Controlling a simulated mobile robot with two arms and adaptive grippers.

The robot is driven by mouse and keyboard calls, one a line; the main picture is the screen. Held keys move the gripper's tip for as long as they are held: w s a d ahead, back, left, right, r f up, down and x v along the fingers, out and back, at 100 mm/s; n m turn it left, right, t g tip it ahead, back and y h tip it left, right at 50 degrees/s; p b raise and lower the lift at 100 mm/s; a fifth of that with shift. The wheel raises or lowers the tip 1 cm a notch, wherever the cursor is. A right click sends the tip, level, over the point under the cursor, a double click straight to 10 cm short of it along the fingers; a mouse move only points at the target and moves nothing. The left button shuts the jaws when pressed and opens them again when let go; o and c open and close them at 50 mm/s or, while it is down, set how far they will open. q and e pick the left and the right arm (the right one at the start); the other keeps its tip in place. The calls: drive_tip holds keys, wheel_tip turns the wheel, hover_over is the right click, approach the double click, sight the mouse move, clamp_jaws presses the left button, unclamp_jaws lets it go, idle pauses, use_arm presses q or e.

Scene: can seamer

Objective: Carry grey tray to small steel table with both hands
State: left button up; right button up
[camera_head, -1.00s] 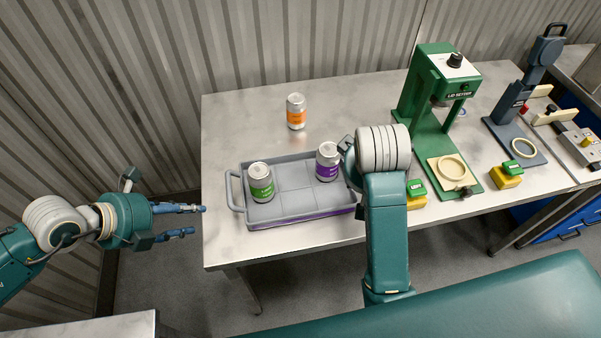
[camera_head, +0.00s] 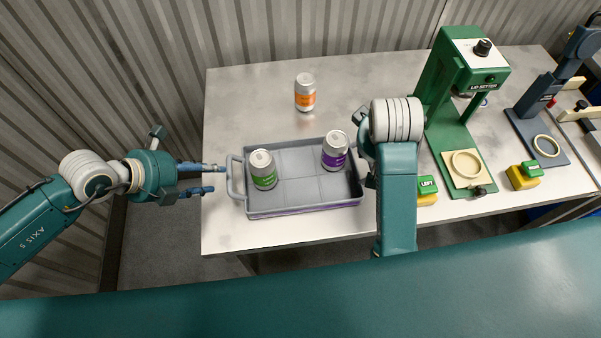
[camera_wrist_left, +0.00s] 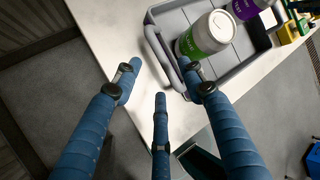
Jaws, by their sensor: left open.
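The grey tray (camera_head: 303,207) lies on the steel table with a handle at each short end. A green-labelled can (camera_head: 263,170) and a purple-labelled can (camera_head: 335,151) stand in it. My left gripper (camera_head: 214,179) is open and empty, just left of the tray's left handle (camera_head: 237,178). In the left wrist view, its blue fingers (camera_wrist_left: 160,85) are spread, with the handle (camera_wrist_left: 160,52) a little ahead. My right arm is at the tray's right end; its wrist hides the right handle and most of its fingers.
An orange-labelled can (camera_head: 305,92) stands on the steel table (camera_head: 225,225) behind the tray. A green lid setter (camera_head: 455,110) and a yellow block with a green LEFT button (camera_head: 427,190) stand to the right. A dark press (camera_head: 540,110) is farther right.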

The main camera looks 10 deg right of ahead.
sight(228, 175)
use_arm(q)
drive_tip(key=x, duration=0.8)
drive_tip(key=shift+w, duration=0.1)
use_arm(e)
drive_tip(key=x, duration=0.8)
use_arm(q)
drive_tip(key=shift+r, duration=0.1)
drive_tip(key=shift+c, duration=0.7)
use_arm(e)
drive_tip(key=shift+c, duration=0.8)
use_arm(q)
drive_tip(key=c, duration=0.5)
use_arm(e)
drive_tip(key=c, duration=0.5)
use_arm(q)
clamp_jaws()
use_arm(e)
clamp_jaws()
